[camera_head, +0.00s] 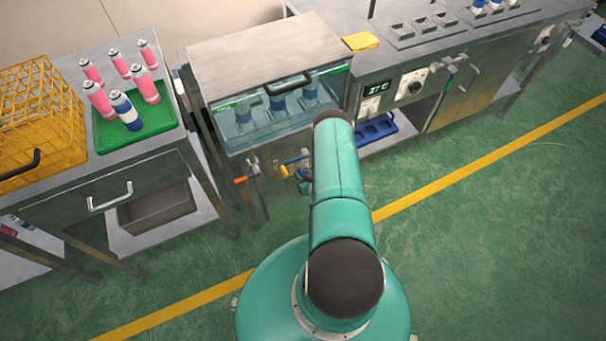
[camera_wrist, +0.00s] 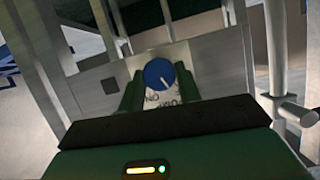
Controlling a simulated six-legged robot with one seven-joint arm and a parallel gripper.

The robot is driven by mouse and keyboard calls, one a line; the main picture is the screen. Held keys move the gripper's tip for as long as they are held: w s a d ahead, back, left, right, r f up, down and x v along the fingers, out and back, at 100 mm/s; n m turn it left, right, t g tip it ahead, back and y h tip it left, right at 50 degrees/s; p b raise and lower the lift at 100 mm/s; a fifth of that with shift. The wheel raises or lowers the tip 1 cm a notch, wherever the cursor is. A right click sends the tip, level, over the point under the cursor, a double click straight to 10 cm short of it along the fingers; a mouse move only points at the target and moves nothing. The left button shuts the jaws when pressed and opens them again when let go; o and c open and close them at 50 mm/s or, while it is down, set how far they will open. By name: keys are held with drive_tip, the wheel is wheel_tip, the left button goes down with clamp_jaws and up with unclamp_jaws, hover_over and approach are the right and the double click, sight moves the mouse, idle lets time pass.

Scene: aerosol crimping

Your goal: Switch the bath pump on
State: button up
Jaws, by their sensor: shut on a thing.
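The plate shows upside-down lettering, partly hidden, that seems to include ON and PUMP. My gripper (camera_wrist: 159,86) has its two green fingers on either side of the knob and is shut on it. The pointer line slants toward the lower right of the picture. In the head view the water bath (camera_head: 270,128) has a clear front with several bottles inside. My arm hides the gripper and knob there.
Orange- and yellow-handled valves (camera_head: 241,180) stick out below the bath. A green tray (camera_head: 158,119) of pink cans and one blue can, beside a yellow crate (camera_head: 40,125), stands at left. A control panel (camera_head: 385,92) with a lit display is at right. The green floor in front is clear.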

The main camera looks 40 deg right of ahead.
drive_tip(key=m+y, duration=0.1)
drive_tip(key=m+t+y, duration=0.1)
drive_tip(key=m, duration=0.1)
drive_tip(key=shift+d+m, duration=0.2)
drive_tip(key=shift+m, duration=0.1)
drive_tip(key=m+y, duration=0.1)
drive_tip(key=m+t+y, duration=0.1)
drive_tip(key=m, duration=0.1)
drive_tip(key=shift+s+d+f+m, duration=0.1)
drive_tip(key=shift+f+m, duration=0.05)
drive_tip(key=shift+m, duration=0.15)
idle(0.5)
drive_tip(key=o, duration=1)
drive_tip(key=shift+c, duration=0.2)
drive_tip(key=shift+s, duration=0.1)
drive_tip(key=v, duration=1.3)
drive_tip(key=shift+s, duration=0.35)
drive_tip(key=shift+d+f, duration=0.1)
drive_tip(key=shift+d, duration=0.1)
